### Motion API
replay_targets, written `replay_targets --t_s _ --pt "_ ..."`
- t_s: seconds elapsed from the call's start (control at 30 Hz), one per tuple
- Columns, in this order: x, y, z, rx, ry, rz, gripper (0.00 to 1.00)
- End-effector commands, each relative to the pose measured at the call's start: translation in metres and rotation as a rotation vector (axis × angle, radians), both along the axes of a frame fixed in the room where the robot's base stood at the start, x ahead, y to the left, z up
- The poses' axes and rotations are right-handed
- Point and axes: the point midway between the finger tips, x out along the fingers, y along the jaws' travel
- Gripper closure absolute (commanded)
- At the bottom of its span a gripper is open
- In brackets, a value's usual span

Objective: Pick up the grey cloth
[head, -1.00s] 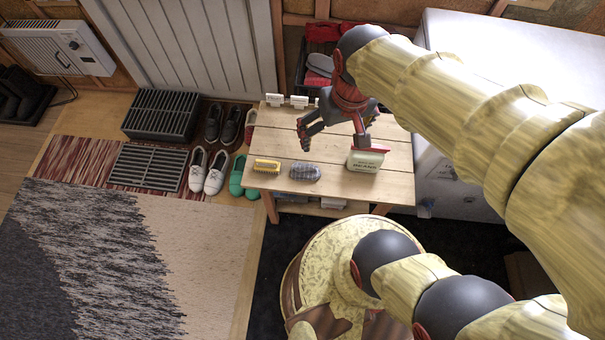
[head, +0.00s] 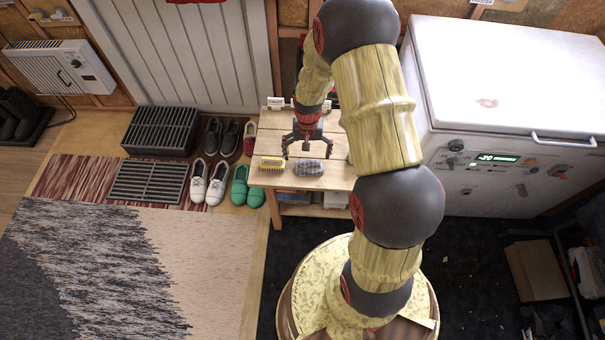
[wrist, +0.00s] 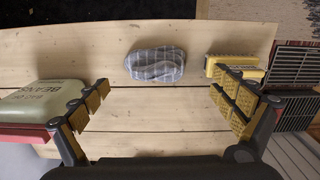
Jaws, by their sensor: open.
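The grey cloth (head: 308,168) is a small crumpled, striped bundle lying near the front edge of the wooden bench. In the wrist view the cloth (wrist: 156,65) lies ahead of the fingertips, roughly midway between them. My gripper (head: 307,152) is open and empty above the bench, just behind the cloth in the head view. In the wrist view my gripper (wrist: 164,96) has its fingers spread wide, and neither touches the cloth.
A yellow brush (head: 271,163) lies left of the cloth on the bench (wrist: 200,35). A beans container (wrist: 42,105) stands beside one finger in the wrist view. Shoes (head: 207,185) are on the floor left of the bench. A white freezer (head: 500,80) stands at right.

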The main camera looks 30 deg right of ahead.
Motion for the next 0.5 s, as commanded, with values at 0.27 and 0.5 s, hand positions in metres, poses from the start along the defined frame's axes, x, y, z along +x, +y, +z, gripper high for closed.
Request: replay_targets --t_s 0.27,0.5 --pt "0.0 -0.001 -0.024 -0.003 -0.01 -0.032 0.03" --pt "0.0 -0.004 -0.044 -0.003 -0.01 -0.031 0.03"
